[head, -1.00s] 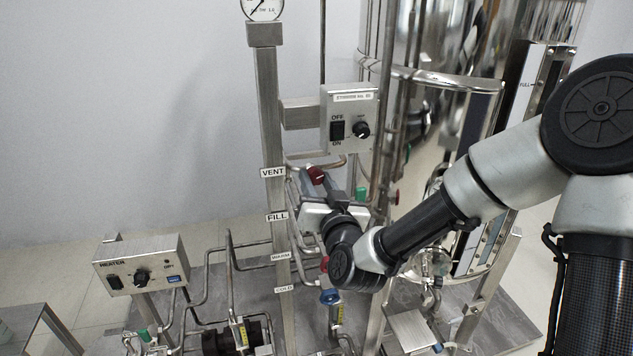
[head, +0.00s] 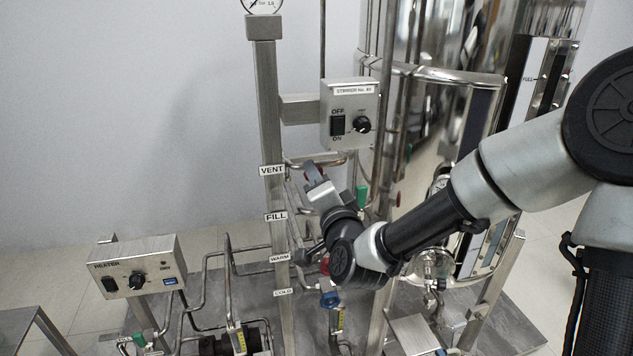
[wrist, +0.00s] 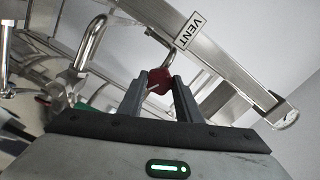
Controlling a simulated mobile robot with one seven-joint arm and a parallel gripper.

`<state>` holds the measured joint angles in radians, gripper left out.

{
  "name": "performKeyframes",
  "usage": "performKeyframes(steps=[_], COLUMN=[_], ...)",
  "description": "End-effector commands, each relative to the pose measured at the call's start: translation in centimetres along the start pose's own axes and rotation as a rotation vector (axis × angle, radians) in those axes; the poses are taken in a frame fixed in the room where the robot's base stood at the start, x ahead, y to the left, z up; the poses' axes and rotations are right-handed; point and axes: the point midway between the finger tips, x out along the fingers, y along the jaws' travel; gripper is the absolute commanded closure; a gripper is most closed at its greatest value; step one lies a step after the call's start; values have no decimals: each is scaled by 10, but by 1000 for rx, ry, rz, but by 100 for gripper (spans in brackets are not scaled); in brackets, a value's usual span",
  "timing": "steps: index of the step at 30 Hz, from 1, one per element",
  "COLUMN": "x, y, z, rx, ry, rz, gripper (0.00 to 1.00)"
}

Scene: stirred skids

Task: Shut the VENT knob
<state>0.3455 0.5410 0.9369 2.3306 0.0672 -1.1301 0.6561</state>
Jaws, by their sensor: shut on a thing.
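The VENT knob is a red knob (wrist: 159,81) on a thin pipe, beside the VENT label (wrist: 187,30) in the wrist view. My gripper (wrist: 158,90) is shut on the knob, with one grey finger on each side of it. In the head view the VENT label (head: 272,170) is on the upright post, and my gripper (head: 314,175) is just right of it. The fingers hide most of the knob there.
The stirrer box (head: 350,114) is above my gripper. A green handle (head: 362,196) and a steel column stand close on its right. Another red knob (head: 325,266) and a blue knob (head: 330,299) are below. Bent pipes surround the post (head: 269,110).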

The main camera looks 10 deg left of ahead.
Motion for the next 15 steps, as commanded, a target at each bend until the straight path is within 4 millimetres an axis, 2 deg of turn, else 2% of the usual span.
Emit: performKeyframes(steps=[15], x=[1], y=[-1], z=[0], rx=[493], ry=[0], rz=[-1], gripper=[91])
